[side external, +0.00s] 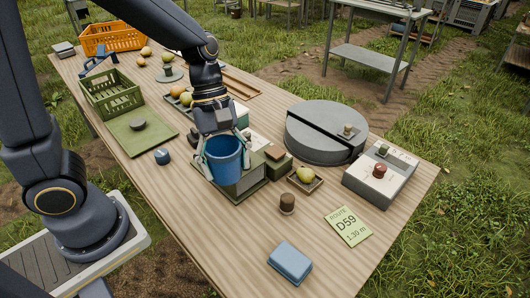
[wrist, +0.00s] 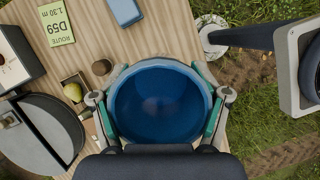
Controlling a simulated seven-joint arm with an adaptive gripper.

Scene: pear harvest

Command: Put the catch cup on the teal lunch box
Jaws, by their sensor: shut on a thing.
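The catch cup is a blue round cup (side external: 224,158), upright in my gripper (side external: 222,150). The gripper is shut on it, with one teal-padded finger on each side. In the wrist view the cup (wrist: 160,102) fills the space between the fingers and its open mouth faces the camera. A blue lidded box (side external: 290,262) lies at the table's near end, also in the wrist view (wrist: 125,11).
A grey round drum (side external: 318,138) and a control box with a red button (side external: 380,178) stand on the right. A pear on a small tray (side external: 304,178), a brown cylinder (side external: 287,203) and a route card (side external: 348,226) are nearer. The table's front left is clear.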

